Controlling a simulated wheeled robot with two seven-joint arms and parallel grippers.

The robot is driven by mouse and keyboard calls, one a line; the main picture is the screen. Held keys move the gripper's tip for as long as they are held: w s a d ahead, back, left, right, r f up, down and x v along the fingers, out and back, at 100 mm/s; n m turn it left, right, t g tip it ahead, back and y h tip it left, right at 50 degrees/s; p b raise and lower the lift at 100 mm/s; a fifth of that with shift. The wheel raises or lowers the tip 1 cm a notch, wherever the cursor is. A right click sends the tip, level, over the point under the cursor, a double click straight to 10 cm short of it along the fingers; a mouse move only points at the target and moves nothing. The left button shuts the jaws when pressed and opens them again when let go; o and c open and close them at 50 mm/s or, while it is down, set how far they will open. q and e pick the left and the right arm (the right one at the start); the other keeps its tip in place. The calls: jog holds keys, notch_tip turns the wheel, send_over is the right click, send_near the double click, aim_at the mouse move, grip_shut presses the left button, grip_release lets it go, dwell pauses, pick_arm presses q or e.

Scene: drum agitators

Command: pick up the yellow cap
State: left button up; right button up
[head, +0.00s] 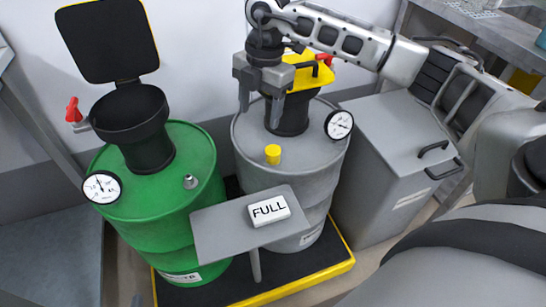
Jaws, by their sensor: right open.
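The yellow cap (272,154) sits upright on the grey lid of the grey drum (322,190), left of that drum's gauge. My right gripper (261,114) is above the lid with its fingers pointing down and apart, and nothing shows between them. Its fingertips appear above and slightly left of the cap in the picture, not touching it. My left gripper is not in view.
A black funnel with a yellow lid (310,76) and a gauge (339,124) stand close to the gripper. A green drum (190,225) with an open funnel (130,115) is at left. A small stand (215,235) bears a FULL sign (269,210). A grey cabinet (390,130) is at right.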

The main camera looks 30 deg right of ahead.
jog(key=d+r+m+h, duration=0.1)
jog(key=d+h, duration=0.1)
jog(key=d, duration=0.2)
send_over(273, 150)
notch_tip(273, 150, down, 9)
jog(key=shift+w+d+f+b, duration=0.1)
jog(key=shift+b, duration=0.35)
jog(key=shift+f+b, duration=0.35)
jog(key=shift+f, duration=2.75)
jog(key=shift+c, duration=0.3)
jog(key=c, duration=1)
